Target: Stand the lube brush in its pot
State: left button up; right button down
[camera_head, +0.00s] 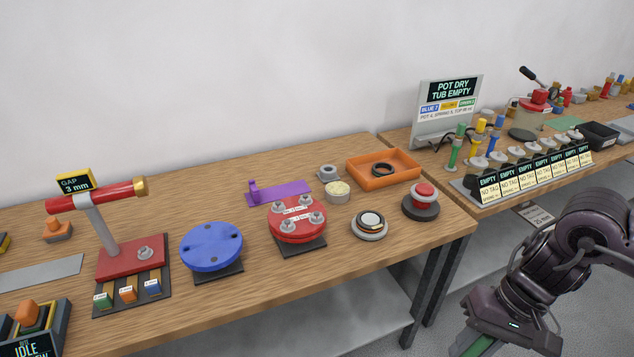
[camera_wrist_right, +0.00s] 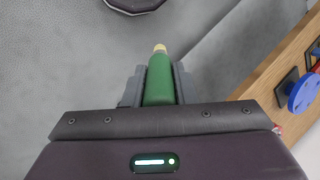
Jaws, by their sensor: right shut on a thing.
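My right gripper (camera_wrist_right: 158,88) is shut on a green round handle with a small pale tan tip, which looks like the lube brush (camera_wrist_right: 159,78). It points away from the gripper, over grey floor. In the head view the brush (camera_head: 480,346) shows at the bottom edge, low in front of the workbench and apart from it. A small grey open cup (camera_head: 327,173), possibly the brush pot, stands at the back of the bench. A round tub of cream-coloured contents (camera_head: 338,192) is just in front of it. My left gripper is out of view.
An orange tray (camera_head: 408,179) holding a dark ring, a red button (camera_head: 423,196) and a ringed disc (camera_head: 369,225) stand near the cups. Red (camera_head: 297,228) and blue (camera_head: 212,252) flanges are left. A sign (camera_head: 450,110) reads "POT DRY TUB EMPTY".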

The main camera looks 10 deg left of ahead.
aim_at(328, 176)
jog(key=i+l+u, duration=0.15)
jog(key=u, duration=1.65)
jog(key=i+l, duration=0.1)
jog(key=l, duration=0.75)
jog(key=i+l+u, duration=0.1)
jog(key=l, duration=0.7)
jog(key=i+l, duration=0.15)
jog(key=l, duration=0.7)
